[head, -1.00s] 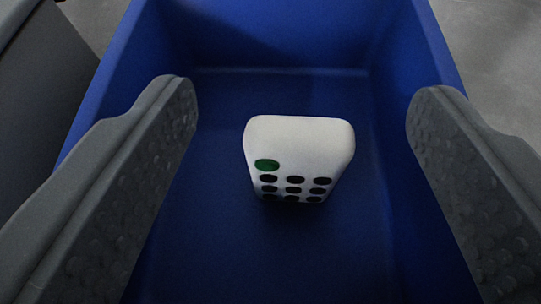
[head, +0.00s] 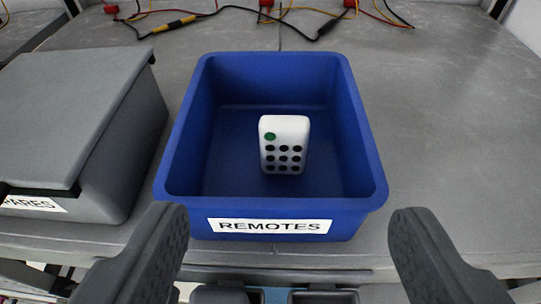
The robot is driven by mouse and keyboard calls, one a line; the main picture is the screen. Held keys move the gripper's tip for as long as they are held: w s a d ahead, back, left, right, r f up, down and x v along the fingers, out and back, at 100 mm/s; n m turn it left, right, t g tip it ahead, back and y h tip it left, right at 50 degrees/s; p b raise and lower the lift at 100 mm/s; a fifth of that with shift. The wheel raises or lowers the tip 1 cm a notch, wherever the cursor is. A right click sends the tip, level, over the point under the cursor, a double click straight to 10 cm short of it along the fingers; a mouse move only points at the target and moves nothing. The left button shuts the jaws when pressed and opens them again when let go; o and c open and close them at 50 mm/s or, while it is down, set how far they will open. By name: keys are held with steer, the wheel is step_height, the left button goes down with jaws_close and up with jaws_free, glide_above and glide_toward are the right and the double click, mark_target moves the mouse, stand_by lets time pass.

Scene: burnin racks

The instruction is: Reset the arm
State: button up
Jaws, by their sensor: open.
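My gripper (head: 288,240) is open and empty, its two grey fingers wide apart at the bottom of the head view. It is in front of and above a blue bin (head: 272,204) labelled "REMOTES". A white remote (head: 285,128) with one green button and several black buttons is inside the bin, near its middle. The remote is apart from my fingers.
A grey lidded box (head: 70,115), its label partly hidden and reading "ARES", stands left of the bin. Red, yellow and black cables (head: 255,15) lie along the back of the grey shelf (head: 440,130). The shelf right of the bin is clear.

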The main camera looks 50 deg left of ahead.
steer(key=s+d+f+m+t+h+b, duration=0.1)
steer(key=d+f+m+t+h+b, duration=0.1)
steer(key=d, duration=0.7)
steer(key=s+d+f+m+t+h+b, duration=0.2)
steer(key=d+f+m+h+b, duration=0.2)
steer(key=d+f, duration=0.5)
steer(key=s+d+f+m+t+h+b, duration=0.2)
steer(key=d+f+m+h+b, duration=0.2)
steer(key=d, duration=0.5)
steer(key=shift+d+f+t+b, duration=0.25)
steer(key=shift+f+t+b, duration=0.15)
steer(key=shift+f+b, duration=0.55)
steer(key=shift+r, duration=0.15)
